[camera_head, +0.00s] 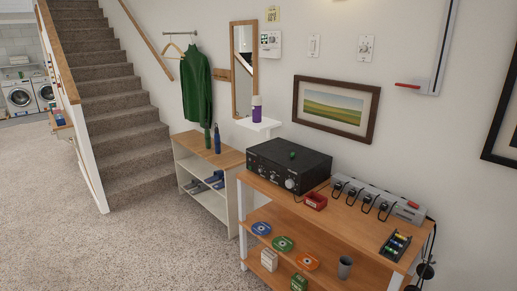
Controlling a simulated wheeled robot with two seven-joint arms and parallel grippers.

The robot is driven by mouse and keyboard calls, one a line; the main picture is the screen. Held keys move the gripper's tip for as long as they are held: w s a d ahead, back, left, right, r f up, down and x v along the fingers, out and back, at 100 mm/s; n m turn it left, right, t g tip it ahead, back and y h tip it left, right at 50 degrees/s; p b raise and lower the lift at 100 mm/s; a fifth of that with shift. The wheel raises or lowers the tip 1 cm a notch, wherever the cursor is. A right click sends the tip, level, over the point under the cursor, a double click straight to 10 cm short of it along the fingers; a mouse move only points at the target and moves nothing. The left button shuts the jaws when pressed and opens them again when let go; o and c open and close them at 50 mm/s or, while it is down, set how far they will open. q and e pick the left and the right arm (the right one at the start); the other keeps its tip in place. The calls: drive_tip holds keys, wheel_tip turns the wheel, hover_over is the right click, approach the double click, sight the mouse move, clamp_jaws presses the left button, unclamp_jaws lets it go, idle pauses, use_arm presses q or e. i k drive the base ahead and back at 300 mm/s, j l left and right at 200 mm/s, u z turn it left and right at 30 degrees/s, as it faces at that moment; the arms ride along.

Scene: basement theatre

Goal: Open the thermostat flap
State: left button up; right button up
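A white wall box (270,44) with small dark and red marks hangs on the wall right of the mirror; it looks like the thermostat, but it is too small to tell whether its flap is open or shut. Farther right on the same wall are a white switch plate (314,46) and a white plate with a round knob (366,48). Neither of my grippers is in view.
A wooden-topped shelf unit (345,228) with a black amplifier (289,165) and a power strip stands below along the wall. A low shoe shelf (210,176), a small white wall shelf (259,127) with a purple bottle, and carpeted stairs (110,90) are left. Carpet at left is clear.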

sight(263, 53)
drive_tip(key=i+j+z, duration=0.1)
drive_tip(key=i, duration=1.2)
drive_tip(key=i+j+z, duration=0.4)
drive_tip(key=i+j, duration=0.45)
drive_tip(key=j, duration=0.1)
